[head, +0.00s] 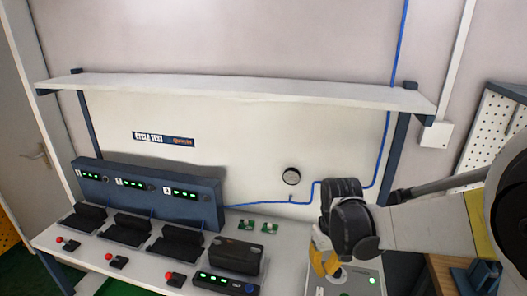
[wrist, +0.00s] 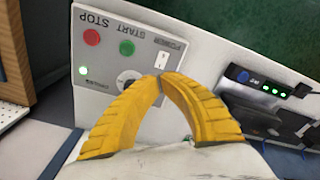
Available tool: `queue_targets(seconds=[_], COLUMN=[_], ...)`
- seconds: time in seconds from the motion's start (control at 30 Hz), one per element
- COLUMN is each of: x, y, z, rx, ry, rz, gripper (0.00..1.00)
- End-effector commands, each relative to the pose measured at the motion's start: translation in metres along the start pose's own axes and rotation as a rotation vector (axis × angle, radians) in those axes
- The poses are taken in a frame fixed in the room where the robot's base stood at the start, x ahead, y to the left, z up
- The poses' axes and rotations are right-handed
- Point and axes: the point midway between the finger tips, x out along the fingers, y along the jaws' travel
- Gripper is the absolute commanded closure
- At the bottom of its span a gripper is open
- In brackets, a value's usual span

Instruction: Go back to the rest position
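My gripper (head: 326,270) hangs at the right of the bench in the head view, over a light control box (head: 372,281) with a lit green lamp. In the wrist view its two yellow fingers (wrist: 161,77) meet at the tips, with nothing seen between them. Beyond the fingers, the control box (wrist: 110,20) shows a red STOP button (wrist: 92,37), a green START button (wrist: 127,47), a white switch (wrist: 162,60) and a round knob (wrist: 124,76) partly hidden by a finger. I cannot tell whether the fingertips touch the box.
A blue station (head: 150,190) with three numbered green displays stands at the bench's left. Black fixtures (head: 175,245), red buttons (head: 175,279) and a black case (head: 235,256) lie before it. A pegboard (head: 490,130) is at right.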

Motion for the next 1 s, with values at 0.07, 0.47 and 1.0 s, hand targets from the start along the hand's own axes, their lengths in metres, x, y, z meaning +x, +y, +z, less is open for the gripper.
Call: queue_targets(seconds=[0.07,0.47,1.0], x=[-0.015,-0.082,-0.089], y=[-0.002,-0.016,-0.024], z=[0.01,0.081,0.118], rx=[0.016,0.131,0.194], ry=[0.045,0.392,0.586], rz=[0.009,0.052,0.058], gripper=[1.0,1.0,1.0])
